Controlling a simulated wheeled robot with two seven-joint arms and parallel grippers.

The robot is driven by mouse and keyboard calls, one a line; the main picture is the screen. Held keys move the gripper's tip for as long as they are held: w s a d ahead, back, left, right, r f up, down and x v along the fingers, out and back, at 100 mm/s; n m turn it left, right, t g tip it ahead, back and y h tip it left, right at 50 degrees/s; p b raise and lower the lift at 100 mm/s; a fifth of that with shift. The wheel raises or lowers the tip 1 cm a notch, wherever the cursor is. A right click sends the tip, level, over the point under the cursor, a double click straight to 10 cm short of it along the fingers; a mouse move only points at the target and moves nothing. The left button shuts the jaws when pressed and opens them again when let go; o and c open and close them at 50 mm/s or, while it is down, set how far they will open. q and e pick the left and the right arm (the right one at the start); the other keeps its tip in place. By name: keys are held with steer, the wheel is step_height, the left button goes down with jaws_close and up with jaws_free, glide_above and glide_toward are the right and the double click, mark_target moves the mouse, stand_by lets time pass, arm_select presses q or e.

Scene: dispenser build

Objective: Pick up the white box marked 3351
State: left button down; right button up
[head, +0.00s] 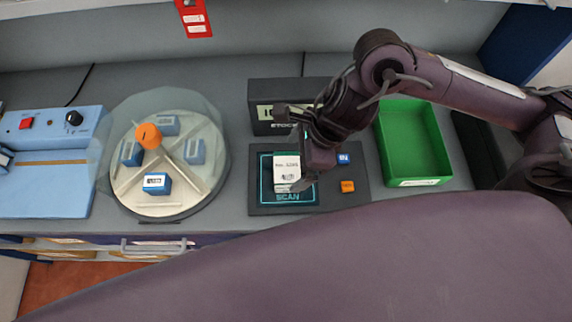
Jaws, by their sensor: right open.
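A white box (286,170) with small dark print and a code stands on the scan pad (260,209), inside its lit square. The print is too small to read for sure. My right gripper (297,150) is right above and at the right side of the box, with its fingers pointing down. It is open, and it hides part of the box's right side. I cannot tell whether a finger touches the box. A large purple part of my own body fills the lower right. My left gripper is not in view.
A blue button (343,159) and an orange one (347,186) sit on the pad's right. A green tray (420,182) stands to the right. A round turntable (160,209) with blue boxes and a clear cover is left. A dark display (262,119) stands behind the pad.

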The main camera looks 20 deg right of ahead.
mark_target(289, 166)
steer(key=p+x, duration=0.1)
steer(key=x, duration=0.3)
steer(key=shift+a+f+p, duration=0.2)
steer(key=shift+f+p, duration=0.1)
steer(key=shift+p, duration=0.1)
steer(key=shift+a+f, duration=0.1)
steer(key=shift+f, duration=0.2)
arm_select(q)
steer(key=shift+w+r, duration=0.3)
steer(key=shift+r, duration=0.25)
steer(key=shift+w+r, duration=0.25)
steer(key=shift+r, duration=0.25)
arm_select(e)
steer(key=shift+c, duration=0.4)
steer(key=shift+w, duration=0.1)
steer(key=c, duration=1.2)
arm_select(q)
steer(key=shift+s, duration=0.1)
arm_select(e)
steer(key=shift+r, duration=0.15)
